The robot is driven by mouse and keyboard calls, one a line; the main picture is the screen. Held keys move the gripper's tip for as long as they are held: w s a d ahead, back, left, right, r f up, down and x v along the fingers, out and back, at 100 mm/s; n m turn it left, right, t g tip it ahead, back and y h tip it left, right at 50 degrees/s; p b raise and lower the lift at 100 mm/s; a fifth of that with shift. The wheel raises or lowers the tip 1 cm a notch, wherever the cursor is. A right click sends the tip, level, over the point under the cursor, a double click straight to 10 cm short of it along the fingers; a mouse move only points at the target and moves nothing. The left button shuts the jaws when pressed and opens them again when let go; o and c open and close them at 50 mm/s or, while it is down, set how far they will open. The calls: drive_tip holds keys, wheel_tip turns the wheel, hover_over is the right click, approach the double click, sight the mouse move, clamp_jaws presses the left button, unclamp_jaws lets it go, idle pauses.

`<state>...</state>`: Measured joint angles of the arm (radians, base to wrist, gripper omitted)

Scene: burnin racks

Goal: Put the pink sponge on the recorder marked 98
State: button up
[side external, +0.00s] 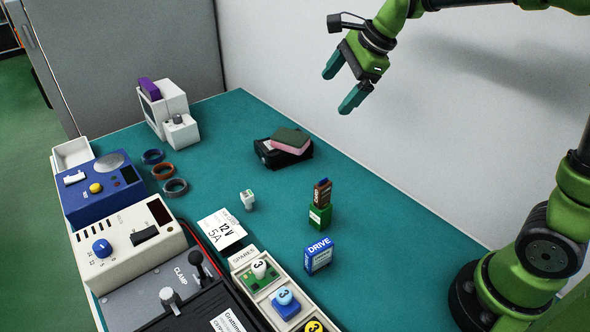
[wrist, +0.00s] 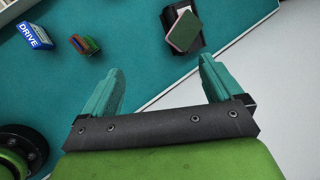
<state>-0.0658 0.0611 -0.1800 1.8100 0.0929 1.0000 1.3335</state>
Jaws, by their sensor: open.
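The pink sponge (side external: 288,143), with a dark green top layer, lies on a black box-shaped device (side external: 267,158) with a white label, near the back of the teal bench. In the wrist view the sponge (wrist: 185,31) partly covers the black device (wrist: 196,48), seen from above. I cannot read a 98 on anything, so I cannot tell which thing is the recorder marked 98. My gripper (side external: 338,90) is open and empty, high above the bench and to the right of the sponge. In the wrist view the sponge is beyond the fingertips (wrist: 161,66).
A green block (side external: 320,216) with a brown top piece and a blue DRIVE box (side external: 319,255) stand right of centre. White units with a purple block (side external: 149,88) stand at the back left. Rings, instrument panels and a parts tray (side external: 246,260) fill the left and front. The bench around the sponge is clear.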

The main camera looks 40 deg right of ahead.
drive_tip(key=s+a+f+n+t, duration=0.1)
drive_tip(key=s+a+n+t, duration=0.1)
drive_tip(key=s+n, duration=1.5)
drive_tip(key=s+a, duration=0.1)
drive_tip(key=s, duration=0.2)
drive_tip(key=shift+s+n, duration=0.15)
drive_tip(key=shift+n, duration=0.15)
